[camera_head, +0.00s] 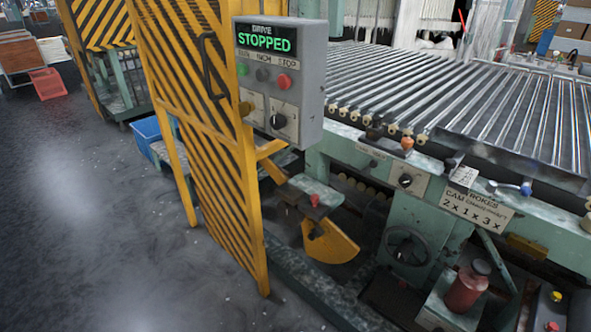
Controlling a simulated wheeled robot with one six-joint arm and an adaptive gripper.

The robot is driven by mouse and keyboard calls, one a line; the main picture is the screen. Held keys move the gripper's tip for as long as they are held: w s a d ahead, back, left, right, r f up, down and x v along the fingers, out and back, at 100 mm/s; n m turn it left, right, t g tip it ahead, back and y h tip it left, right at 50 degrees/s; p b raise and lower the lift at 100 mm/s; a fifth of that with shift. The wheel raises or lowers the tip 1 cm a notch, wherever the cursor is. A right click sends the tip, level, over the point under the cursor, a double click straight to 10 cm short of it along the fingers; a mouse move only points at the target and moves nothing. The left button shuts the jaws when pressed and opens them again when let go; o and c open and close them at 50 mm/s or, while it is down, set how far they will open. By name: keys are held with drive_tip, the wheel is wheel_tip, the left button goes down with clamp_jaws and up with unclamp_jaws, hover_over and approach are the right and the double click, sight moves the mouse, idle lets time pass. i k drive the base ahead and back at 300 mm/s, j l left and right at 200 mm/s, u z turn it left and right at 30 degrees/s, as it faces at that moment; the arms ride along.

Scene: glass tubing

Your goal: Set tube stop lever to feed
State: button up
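No part clearly marked as the tube stop lever can be made out. Several small levers and knobs sit along the green front rail (335,148) of the roller bed. They include an orange knob (407,143), a dark knob (375,131), another dark knob (450,163) and a lever with a blue handle (525,188). A white label (464,176) sits by the blue-handled lever, its text too small to read. A rotary switch (405,181) is on a plate below the rail. My gripper is not in view.
A grey control box (312,110) reads "DRIVE STOPPED". A yellow-and-black striped guard (205,130) stands left of it. Grey floor (120,230) is open at left.

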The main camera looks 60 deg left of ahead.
sight(373, 164)
drive_tip(key=u, duration=1.65)
